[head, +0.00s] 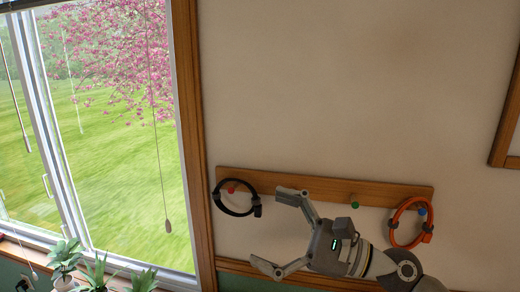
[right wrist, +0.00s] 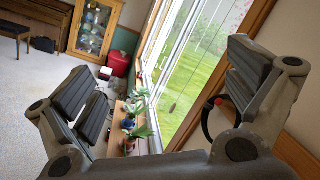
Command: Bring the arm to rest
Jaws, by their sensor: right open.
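My right gripper (head: 277,231) is in front of the wall in the head view, fingers spread wide and pointing left. Nothing is between its fingers. It is below and partly in front of a wooden peg board (head: 390,193). In the right wrist view the same gripper (right wrist: 165,85) shows two dark-padded fingers far apart. A black ring (head: 257,207) hangs at the red peg (head: 231,188), left of the gripper. An orange ring (head: 427,233) hangs at the blue peg (head: 421,211), right of it. My left gripper is not in view.
The green peg (head: 355,205) is bare. A wood-framed window (head: 198,150) stands at the left, with potted plants (head: 98,275) below it. The wall above the board is clear. The right wrist view shows a piano (right wrist: 25,18), a glass cabinet (right wrist: 95,28) and a red object (right wrist: 119,63).

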